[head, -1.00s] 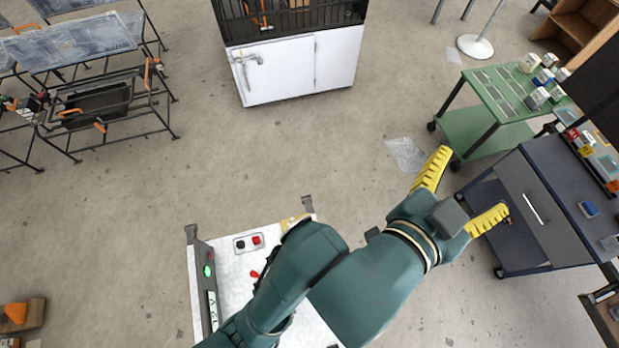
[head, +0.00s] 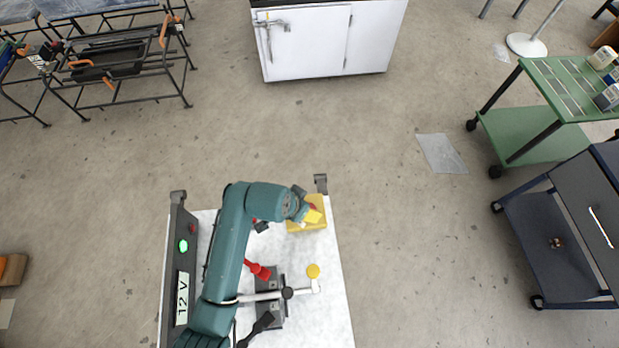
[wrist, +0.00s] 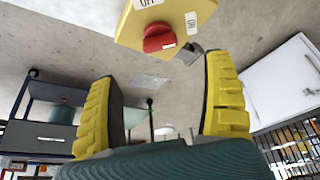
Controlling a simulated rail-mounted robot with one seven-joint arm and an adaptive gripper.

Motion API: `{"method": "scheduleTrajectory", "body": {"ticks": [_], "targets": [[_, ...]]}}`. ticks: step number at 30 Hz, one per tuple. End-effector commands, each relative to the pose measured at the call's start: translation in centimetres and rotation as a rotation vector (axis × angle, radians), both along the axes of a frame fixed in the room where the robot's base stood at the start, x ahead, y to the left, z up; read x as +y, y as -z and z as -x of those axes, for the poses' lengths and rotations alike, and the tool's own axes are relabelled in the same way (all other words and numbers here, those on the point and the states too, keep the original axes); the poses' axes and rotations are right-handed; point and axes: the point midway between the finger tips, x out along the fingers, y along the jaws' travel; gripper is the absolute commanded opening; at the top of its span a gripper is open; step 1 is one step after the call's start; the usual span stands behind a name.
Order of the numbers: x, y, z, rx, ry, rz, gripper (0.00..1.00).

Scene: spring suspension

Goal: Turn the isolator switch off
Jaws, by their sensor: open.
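The isolator switch is a red knob (wrist: 158,38) on a yellow box (wrist: 190,22) with white labels, one reading OFF. In the wrist view it sits at the top, beyond the fingertips. My gripper (wrist: 161,70) is open, with its yellow ribbed fingers spread wide and nothing between them. The knob lies ahead of the gap and looks apart from both fingers. In the head view the yellow box (head: 318,226) stands at the far right corner of the white bench top (head: 330,320). My arm's end is beside it, and the fingers cannot be told clearly there.
The bench holds a red lever (head: 258,270), a white lever with a yellow knob (head: 313,271), and a side panel with a green light (head: 183,246). A blue cart (head: 545,235) and a green cart (head: 535,130) stand at right.

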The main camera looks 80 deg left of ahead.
Motion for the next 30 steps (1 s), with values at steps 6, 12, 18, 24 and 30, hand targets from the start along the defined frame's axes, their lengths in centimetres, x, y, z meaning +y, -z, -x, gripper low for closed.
{"method": "scheduleTrajectory", "body": {"ticks": [6,12,18,24,30], "targets": [[1.3,5.3,-1.7,0.0,0.002,-0.001,0.83],[2.1,8.1,-2.6,-0.001,0.0,-0.002,0.83],[2.3,8.6,-2.9,-0.001,-0.001,-0.003,0.83],[2.3,8.6,-2.8,-0.001,-0.001,-0.003,0.75],[2.3,8.6,-2.8,-0.002,0.0,-0.003,0.36]]}}
